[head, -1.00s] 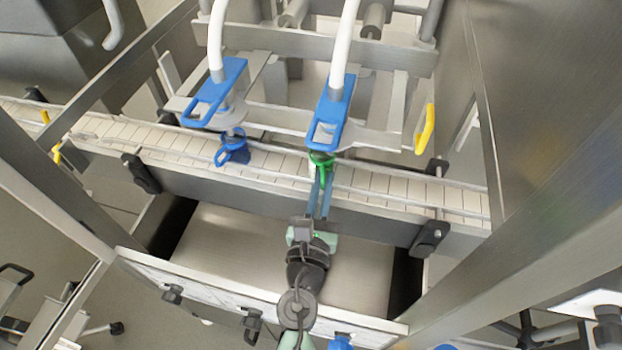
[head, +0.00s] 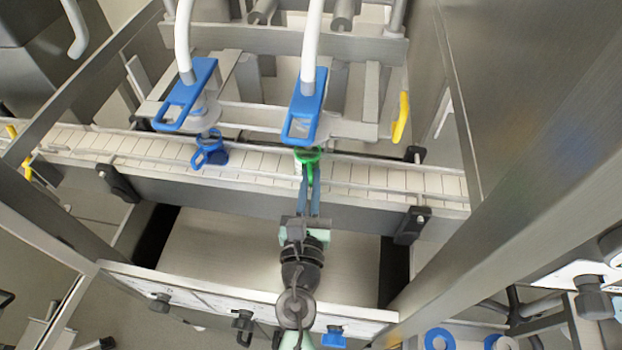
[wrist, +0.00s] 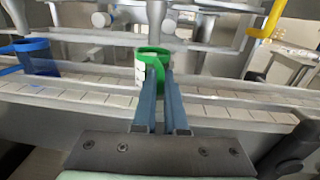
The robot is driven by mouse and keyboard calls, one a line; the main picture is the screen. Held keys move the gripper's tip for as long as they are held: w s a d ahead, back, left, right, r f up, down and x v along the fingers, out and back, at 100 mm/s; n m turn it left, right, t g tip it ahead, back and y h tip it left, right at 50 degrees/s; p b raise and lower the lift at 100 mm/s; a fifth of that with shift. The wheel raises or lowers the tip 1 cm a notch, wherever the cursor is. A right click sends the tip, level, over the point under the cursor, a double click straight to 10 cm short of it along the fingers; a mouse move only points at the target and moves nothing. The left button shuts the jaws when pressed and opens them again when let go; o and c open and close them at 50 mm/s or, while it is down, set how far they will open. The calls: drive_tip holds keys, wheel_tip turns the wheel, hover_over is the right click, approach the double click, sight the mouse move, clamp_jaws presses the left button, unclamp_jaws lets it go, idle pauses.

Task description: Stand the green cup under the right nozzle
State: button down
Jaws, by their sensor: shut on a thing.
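The green cup (head: 308,156) is on the white slatted conveyor below the right nozzle (head: 304,115), whose blue bracket and white hose rise above it. My gripper (head: 309,188) reaches over the conveyor's front rail with its long blue fingers and is shut on the cup's handle. The wrist view also shows the green cup (wrist: 152,62) upright between the fingertips (wrist: 157,85), below a grey nozzle part. The cup's base is partly hidden, so I cannot tell whether it touches the belt.
A blue cup (head: 210,150) stands to the left under the left nozzle (head: 188,100). Thin rails run along both sides of the conveyor (head: 375,180). A yellow handle (head: 400,118) is at the right. The belt right of the green cup is clear.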

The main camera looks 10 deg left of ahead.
drive_tip(key=c, duration=0.9)
unclamp_jaws()
drive_tip(key=s+b, duration=0.3)
drive_tip(key=s, duration=1)
drive_tip(key=shift+d, duration=0.2)
